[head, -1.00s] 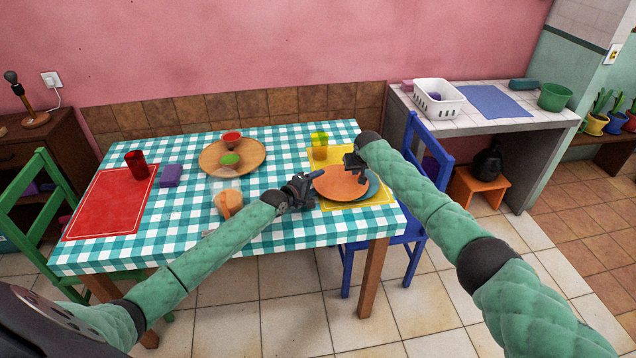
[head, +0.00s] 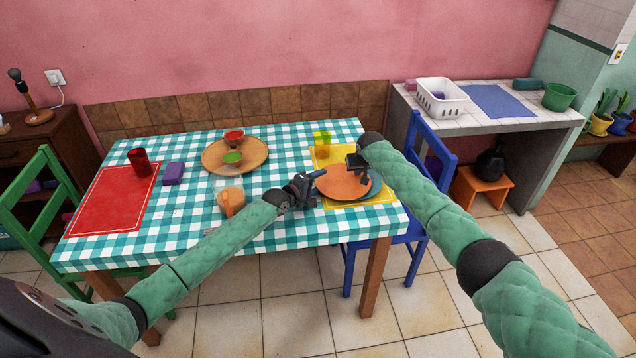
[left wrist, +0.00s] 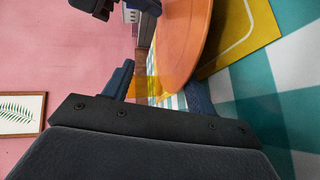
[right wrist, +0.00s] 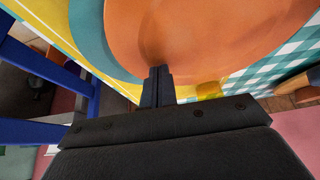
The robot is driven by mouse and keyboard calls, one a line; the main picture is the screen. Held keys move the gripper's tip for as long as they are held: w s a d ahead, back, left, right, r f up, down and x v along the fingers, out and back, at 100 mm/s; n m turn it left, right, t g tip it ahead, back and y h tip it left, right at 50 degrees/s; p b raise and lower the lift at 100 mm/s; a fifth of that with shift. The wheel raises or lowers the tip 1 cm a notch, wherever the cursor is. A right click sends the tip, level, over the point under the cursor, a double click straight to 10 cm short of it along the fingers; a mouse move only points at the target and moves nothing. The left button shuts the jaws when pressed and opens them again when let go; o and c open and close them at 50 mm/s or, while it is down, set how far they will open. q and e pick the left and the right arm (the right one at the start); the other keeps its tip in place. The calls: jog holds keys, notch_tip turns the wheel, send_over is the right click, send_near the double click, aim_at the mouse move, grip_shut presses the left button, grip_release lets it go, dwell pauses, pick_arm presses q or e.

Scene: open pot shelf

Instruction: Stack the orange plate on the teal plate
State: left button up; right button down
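The orange plate (head: 344,181) lies over the teal plate (head: 377,188), offset to the left. A teal rim shows at its right in the head view and at the left in the right wrist view (right wrist: 93,40). I cannot tell whether the orange plate rests fully on it. My left gripper (head: 312,184) is at the orange plate's left edge. In the left wrist view its fingers are apart, with the orange plate (left wrist: 185,45) reaching between them. My right gripper (head: 357,165) is at the far right rim. Its fingers (right wrist: 160,75) are together, tips overlapping the orange plate, apparently holding nothing.
A yellow placemat (head: 385,197) lies under the plates, with a yellow-green cup (head: 322,138) behind. A wooden tray (head: 255,150) with bowls, a jug (head: 231,201), a red cup (head: 139,161) and a purple block (head: 173,174) stand left. A blue chair (head: 432,150) is at the table's right.

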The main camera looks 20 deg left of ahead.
pick_arm(q)
jog(key=shift+s+a, duration=0.9)
jog(key=shift+s, duration=0.15)
jog(key=shift+s+a, duration=0.1)
jog(key=shift+s, duration=0.05)
jog(key=shift+s+a, duration=0.9)
jog(key=shift+s, duration=0.1)
jog(key=shift+s+a, duration=0.1)
jog(key=shift+s, duration=0.05)
pick_arm(e)
jog(key=shift+f, duration=0.1)
pick_arm(q)
jog(key=shift+s+a, duration=0.85)
jog(key=shift+s, duration=0.15)
jog(key=shift+r, duration=0.1)
notch_tip(320, 180, up, 5)
jog(key=p, duration=0.5)
pick_arm(e)
notch_tip(320, 180, up, 7)
